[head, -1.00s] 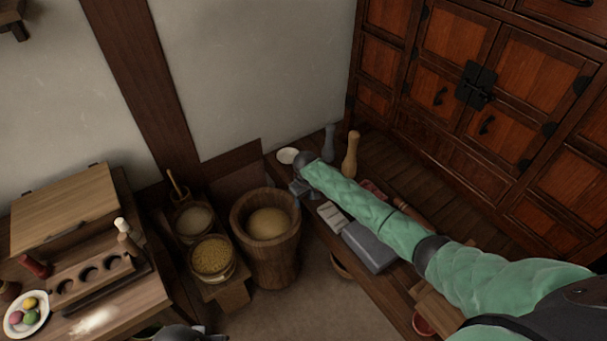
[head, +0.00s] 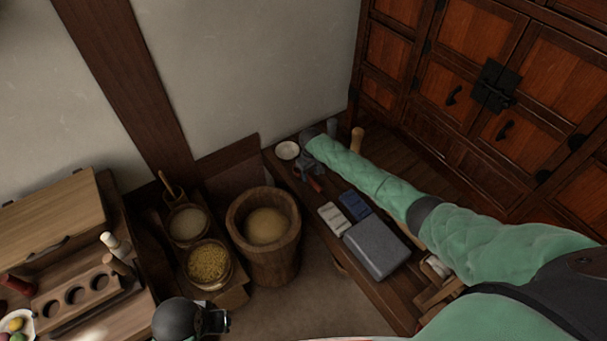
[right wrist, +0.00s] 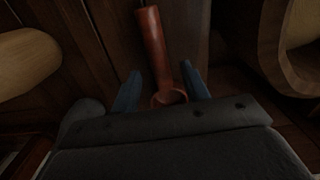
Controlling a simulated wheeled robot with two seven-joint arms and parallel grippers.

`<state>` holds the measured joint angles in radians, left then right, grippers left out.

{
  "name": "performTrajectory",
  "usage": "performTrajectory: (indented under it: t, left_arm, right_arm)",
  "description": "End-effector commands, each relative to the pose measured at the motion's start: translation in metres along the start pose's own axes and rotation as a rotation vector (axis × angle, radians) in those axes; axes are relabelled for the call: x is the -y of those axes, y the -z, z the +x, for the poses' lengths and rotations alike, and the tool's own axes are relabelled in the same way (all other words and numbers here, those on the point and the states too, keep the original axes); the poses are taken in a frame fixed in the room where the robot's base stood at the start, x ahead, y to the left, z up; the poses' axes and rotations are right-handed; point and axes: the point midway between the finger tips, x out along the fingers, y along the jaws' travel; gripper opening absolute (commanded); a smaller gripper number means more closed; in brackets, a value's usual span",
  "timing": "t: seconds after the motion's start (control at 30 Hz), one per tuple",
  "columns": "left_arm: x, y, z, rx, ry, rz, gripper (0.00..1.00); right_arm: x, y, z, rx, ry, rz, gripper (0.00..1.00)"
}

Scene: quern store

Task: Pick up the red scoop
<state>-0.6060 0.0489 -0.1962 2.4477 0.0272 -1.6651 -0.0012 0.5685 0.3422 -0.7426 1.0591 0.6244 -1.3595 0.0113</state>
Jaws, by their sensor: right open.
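The red scoop (head: 315,184) lies on the low wooden bench near its far end, partly hidden by my right gripper in the head view. My right gripper (head: 300,173) is open just over it. In the right wrist view the scoop's red handle (right wrist: 153,45) points away, and its round end lies between the two blue fingertips of my gripper (right wrist: 160,88), with a gap on each side. I cannot tell whether a finger touches it. My left gripper (head: 216,321) shows at the bottom edge of the head view; its fingers are not clear.
A large wooden mortar (head: 240,219) stands left of the bench. A white dish (head: 288,150), a pale wooden bottle-like piece (head: 357,139), a blue block (head: 355,205) and a grey stone block (head: 377,249) are on the bench. The cabinet (head: 470,90) stands behind.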

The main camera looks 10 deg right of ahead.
Motion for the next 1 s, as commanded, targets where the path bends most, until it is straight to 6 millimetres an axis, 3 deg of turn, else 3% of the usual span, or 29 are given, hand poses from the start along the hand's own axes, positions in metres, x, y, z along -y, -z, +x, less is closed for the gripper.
performTrajectory:
  t: [0.23, 0.53, 0.57, 0.8, 1.0]
  left_arm:
    - [0.005, -0.003, -0.009, 0.021, 0.011, -0.007, 0.39]
    - [0.005, -0.004, -0.009, 0.025, 0.012, -0.009, 0.39]
    - [0.005, -0.004, -0.009, 0.025, 0.012, -0.009, 0.39]
    - [0.005, -0.004, -0.009, 0.022, 0.012, -0.009, 0.39]
    - [0.005, -0.004, -0.010, 0.021, 0.012, -0.009, 0.39]
  right_arm:
    - [-0.001, -0.002, 0.030, 0.002, 0.001, 0.000, 0.45]
    - [-0.002, -0.002, 0.035, 0.000, 0.001, 0.000, 0.45]
    - [-0.002, -0.002, 0.035, 0.000, 0.001, 0.000, 0.43]
    - [-0.002, -0.002, 0.035, 0.000, 0.001, 0.000, 0.00]
    - [-0.002, -0.001, 0.034, 0.000, 0.001, 0.000, 0.00]
